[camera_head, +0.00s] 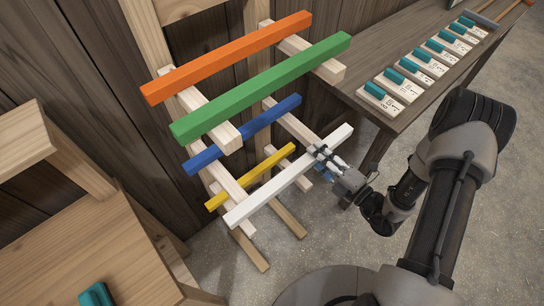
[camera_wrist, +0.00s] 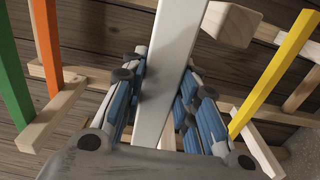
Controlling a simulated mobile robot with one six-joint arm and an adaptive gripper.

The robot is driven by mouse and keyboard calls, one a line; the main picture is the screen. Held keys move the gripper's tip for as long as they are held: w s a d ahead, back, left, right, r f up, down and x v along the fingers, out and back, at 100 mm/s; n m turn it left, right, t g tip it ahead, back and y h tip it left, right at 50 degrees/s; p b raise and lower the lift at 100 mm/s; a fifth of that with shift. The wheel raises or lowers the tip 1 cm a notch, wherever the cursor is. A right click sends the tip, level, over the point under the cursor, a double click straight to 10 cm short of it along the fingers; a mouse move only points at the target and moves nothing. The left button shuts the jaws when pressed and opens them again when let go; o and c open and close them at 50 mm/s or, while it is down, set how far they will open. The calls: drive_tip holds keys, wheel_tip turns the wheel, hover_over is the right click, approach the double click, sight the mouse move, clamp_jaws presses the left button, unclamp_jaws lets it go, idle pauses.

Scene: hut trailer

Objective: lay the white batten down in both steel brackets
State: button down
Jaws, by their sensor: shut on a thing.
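The white batten (camera_head: 275,187) shows in the head view, slanting up to the right across the outer ends of a wooden rack's middle arms. I cannot tell whether it touches them. My gripper (camera_head: 322,160) is shut on it near its upper right end. In the wrist view the batten (camera_wrist: 172,62) runs between the blue-padded fingers of my gripper (camera_wrist: 166,95). I cannot make out the steel brackets in either view.
The rack bears an orange batten (camera_head: 225,57), a green batten (camera_head: 260,88), a blue batten (camera_head: 243,134) and a yellow batten (camera_head: 250,178). A workbench (camera_head: 360,60) with several teal-topped pale blocks stands right. A wooden bench (camera_head: 80,240) stands left.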

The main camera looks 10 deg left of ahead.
drive_tip(key=shift+v, duration=2.5)
